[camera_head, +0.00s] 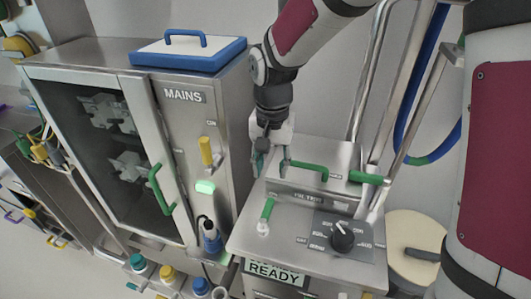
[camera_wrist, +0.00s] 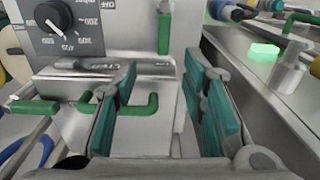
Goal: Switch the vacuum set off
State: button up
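The vacuum set is a steel cabinet (camera_head: 295,225) with a sign reading READY on its front. A black dial (camera_head: 342,238) on a dark plate sits on its sloped top; the dial also shows at upper left in the wrist view (camera_wrist: 58,20), with an OFF label near it. I cannot tell its exact setting. A green lever (camera_head: 267,210) stands left of the dial. A green handle (camera_head: 308,167) is fixed on the filter lid. My gripper (camera_head: 272,165) is open and empty, above the lid's left part, behind the lever and away from the dial. Its teal pads (camera_wrist: 160,90) are apart.
A MAINS cabinet (camera_head: 187,130) with a yellow lever (camera_head: 206,150) and a lit green button (camera_head: 205,187) stands close on the left. A blue-rimmed lid (camera_head: 190,52) lies on top of it. Steel pipes (camera_head: 372,150) rise on the right. Bottles with coloured caps stand below.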

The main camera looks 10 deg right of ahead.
aim_at(268, 205)
jog(key=f, duration=1)
jog(key=w+f+p, duration=0.1)
jog(key=f, duration=0.4)
jog(key=shift+w+a+f, duration=0.1)
jog(key=shift+a, duration=0.05)
grip_shut()
